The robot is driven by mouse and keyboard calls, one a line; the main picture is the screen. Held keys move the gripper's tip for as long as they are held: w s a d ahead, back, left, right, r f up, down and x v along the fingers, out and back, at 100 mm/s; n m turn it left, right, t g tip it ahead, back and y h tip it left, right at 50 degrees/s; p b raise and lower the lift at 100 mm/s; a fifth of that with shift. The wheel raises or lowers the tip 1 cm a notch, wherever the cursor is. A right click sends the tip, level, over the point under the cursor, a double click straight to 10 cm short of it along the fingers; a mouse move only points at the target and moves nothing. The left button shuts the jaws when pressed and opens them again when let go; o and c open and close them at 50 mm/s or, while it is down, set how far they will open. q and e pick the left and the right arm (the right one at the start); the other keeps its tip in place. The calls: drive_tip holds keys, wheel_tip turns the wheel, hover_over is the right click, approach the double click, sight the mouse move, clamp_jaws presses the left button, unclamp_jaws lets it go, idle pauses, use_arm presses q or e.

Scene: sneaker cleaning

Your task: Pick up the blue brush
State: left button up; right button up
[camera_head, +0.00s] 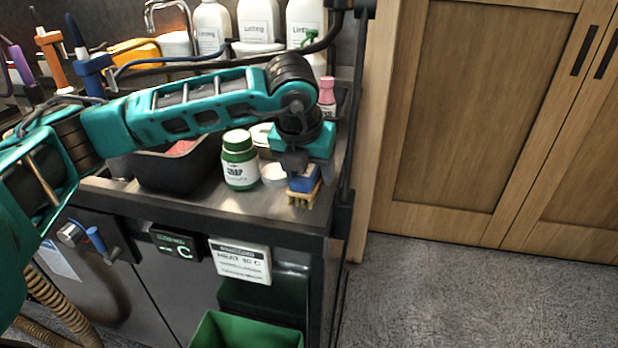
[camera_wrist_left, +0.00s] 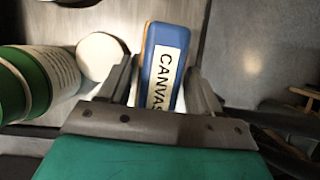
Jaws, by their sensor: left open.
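The blue brush (camera_head: 304,181) stands near the front right corner of the steel counter, with tan bristles at its lower end. In the left wrist view the blue brush (camera_wrist_left: 160,62) shows a white label reading "CANVAS". My left gripper (camera_head: 296,166) reaches down over it from above. In the left wrist view my left gripper (camera_wrist_left: 163,88) is open, with one finger on each side of the brush. I cannot tell whether the fingers touch it. My right gripper is not in view.
A green-lidded white jar (camera_head: 240,165) and a round white lid (camera_head: 274,176) stand just left of the brush. A black basin (camera_head: 172,170) is further left. White bottles (camera_head: 258,22) line the back. A green bin (camera_head: 245,332) sits below the counter's front edge (camera_head: 215,218).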

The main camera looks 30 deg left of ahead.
use_arm(q)
drive_tip(key=shift+c, duration=0.5)
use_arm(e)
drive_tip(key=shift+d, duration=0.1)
use_arm(q)
drive_tip(key=c, duration=0.8)
drive_tip(key=shift+o, duration=0.2)
drive_tip(key=shift+r, duration=0.1)
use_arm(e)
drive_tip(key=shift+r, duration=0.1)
use_arm(q)
drive_tip(key=shift+r+p, duration=0.35)
drive_tip(key=shift+p, duration=0.35)
wheel_tip(320, 180, up, 20)
drive_tip(key=p, duration=0.1)
drive_tip(key=shift+f, duration=0.15)
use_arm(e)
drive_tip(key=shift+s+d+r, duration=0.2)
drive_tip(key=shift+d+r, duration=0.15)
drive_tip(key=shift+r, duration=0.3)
